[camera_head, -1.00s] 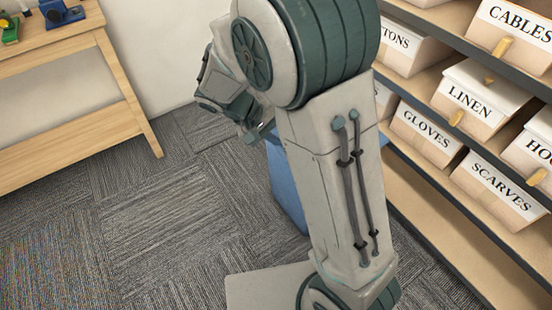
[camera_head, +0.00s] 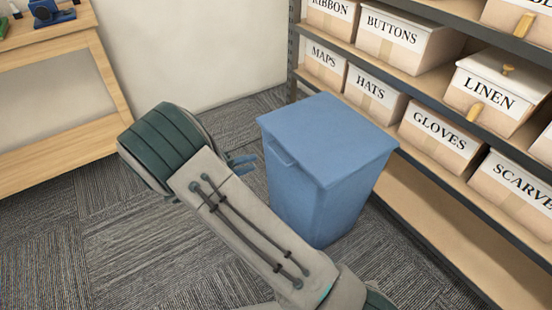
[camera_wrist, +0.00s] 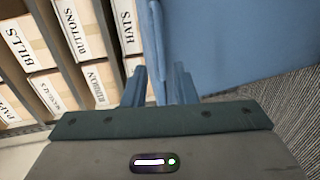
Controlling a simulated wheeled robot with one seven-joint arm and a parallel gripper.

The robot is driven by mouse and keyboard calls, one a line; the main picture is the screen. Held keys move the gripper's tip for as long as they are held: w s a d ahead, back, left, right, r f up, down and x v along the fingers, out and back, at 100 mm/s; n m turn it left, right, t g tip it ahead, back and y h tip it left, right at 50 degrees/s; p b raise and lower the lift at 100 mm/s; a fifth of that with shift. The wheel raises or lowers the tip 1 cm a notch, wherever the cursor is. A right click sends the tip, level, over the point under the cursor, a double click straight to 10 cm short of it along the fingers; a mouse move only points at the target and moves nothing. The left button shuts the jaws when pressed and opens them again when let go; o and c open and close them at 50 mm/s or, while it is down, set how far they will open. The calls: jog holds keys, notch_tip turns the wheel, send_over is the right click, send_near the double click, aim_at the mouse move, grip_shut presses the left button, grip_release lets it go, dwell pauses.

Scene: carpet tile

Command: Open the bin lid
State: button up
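The blue bin (camera_head: 318,195) stands upright on the carpet in front of the shelf. Its flat lid (camera_head: 325,135) lies shut on top, with a small bar handle (camera_head: 283,153) on the left front edge. My gripper (camera_head: 242,161) is just left of that handle and apart from it, partly hidden behind my arm. In the wrist view my gripper (camera_wrist: 160,80) has its two blue fingers apart with a gap between them, so it is open and empty. The blue bin (camera_wrist: 235,45) fills the upper right there.
A shelf (camera_head: 440,225) with labelled boxes, such as GLOVES (camera_head: 435,140) and HATS (camera_head: 377,97), stands close behind and right of the bin. A wooden table (camera_head: 60,155) is at the left. Carpet between table and bin is open apart from my arm.

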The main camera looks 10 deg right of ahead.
aim_at(275, 156)
jog(key=b+x, duration=0.2)
jog(key=x, duration=0.8)
jog(key=shift+d, duration=0.2)
grip_shut()
